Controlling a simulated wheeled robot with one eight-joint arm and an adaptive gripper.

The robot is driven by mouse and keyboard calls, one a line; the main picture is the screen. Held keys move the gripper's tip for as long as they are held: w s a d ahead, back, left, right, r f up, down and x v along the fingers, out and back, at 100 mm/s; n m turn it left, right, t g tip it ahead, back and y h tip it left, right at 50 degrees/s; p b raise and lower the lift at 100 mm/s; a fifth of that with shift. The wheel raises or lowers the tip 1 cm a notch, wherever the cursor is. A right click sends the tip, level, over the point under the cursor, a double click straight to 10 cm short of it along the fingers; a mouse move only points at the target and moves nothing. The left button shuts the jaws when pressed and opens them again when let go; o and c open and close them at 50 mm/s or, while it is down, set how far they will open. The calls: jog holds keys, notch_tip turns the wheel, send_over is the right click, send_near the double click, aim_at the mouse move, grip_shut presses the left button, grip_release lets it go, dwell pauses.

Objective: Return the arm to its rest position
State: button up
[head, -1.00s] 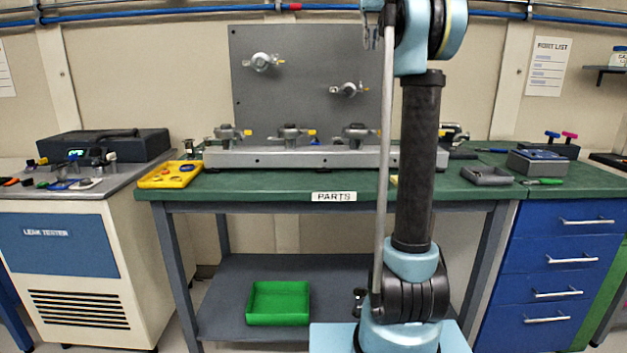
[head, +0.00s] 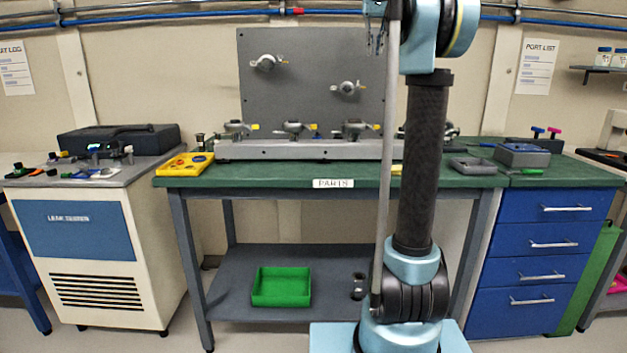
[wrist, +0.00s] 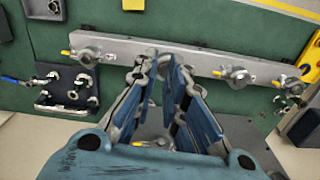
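My arm stands upright on the right of the middle in the head view, folded high in front of the bench. My gripper (wrist: 160,70) points away from the wrist camera, its blue-padded fingers apart with a gap between them. I see nothing held in it. In the head view only part of my gripper (head: 375,28) shows at the top edge, beside the upper arm link. The green bench (head: 270,172) and its grey manifold rail (head: 300,149) with several valves lie beyond; the rail also shows in the wrist view (wrist: 205,62), past the fingertips.
The leak tester cabinet (head: 85,250) stands left of the bench, blue drawers (head: 545,250) to the right. A yellow tray (head: 186,164) and a grey tray (head: 472,166) sit on the bench. A green bin (head: 281,287) is on the lower shelf. Floor shows between the cabinet and bench.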

jog(key=s+f, duration=1.1)
jog(key=f, duration=0.7)
jog(key=s+f+t, duration=0.1)
jog(key=s+f, duration=1)
jog(key=f, duration=0.7)
jog(key=s+f+n+t, duration=0.1)
jog(key=s+f, duration=1)
jog(key=f, duration=0.7)
jog(key=shift+s+f, duration=0.15)
jog(key=shift+s, duration=0.05)
jog(key=shift+w+f, duration=0.2)
jog(key=shift+w, duration=0.25)
